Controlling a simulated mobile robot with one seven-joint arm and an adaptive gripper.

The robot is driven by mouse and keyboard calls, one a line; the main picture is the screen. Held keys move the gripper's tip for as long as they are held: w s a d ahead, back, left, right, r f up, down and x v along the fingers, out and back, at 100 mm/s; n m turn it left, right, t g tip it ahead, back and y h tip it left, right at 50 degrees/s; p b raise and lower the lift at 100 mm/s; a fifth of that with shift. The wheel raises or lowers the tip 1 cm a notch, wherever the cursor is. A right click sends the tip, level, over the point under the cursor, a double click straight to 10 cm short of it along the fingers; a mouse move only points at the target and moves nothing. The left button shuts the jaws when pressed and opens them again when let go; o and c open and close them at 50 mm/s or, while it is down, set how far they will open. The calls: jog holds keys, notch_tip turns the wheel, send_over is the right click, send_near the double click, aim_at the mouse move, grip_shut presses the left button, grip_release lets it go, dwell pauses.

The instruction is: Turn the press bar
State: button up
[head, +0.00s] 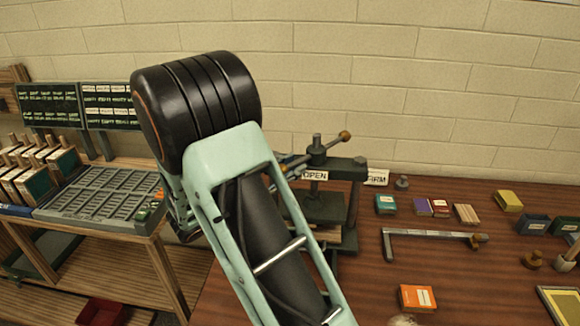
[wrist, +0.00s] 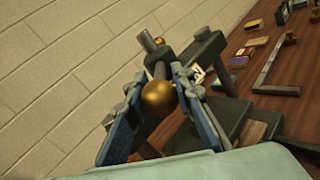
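The dark press (head: 326,205) stands on the brown table, with an OPEN label (head: 315,175) on its front. Its press bar (head: 328,144) crosses the top of the screw and slants up to the right, to a brass knob (head: 345,136). In the wrist view a brass ball knob (wrist: 158,98) on the bar's near end sits between the two fingers of my gripper (wrist: 160,88). The fingers stand close on either side of the ball; I cannot tell whether they press on it. In the head view my arm hides most of the gripper and the bar's near end.
A sign reading FIRM (head: 377,177) is right of the press. A grey angled bar (head: 425,233), small boxes (head: 386,204) and an orange box (head: 417,298) lie on the table. A pale block wall is close behind. Left is a wooden bench with a grey tray (head: 95,208).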

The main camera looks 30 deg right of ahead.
grip_shut()
jog(key=shift+w+a+m+g, duration=0.1)
jog(key=shift+w+m+g, duration=0.2)
jog(key=shift+g, duration=0.1)
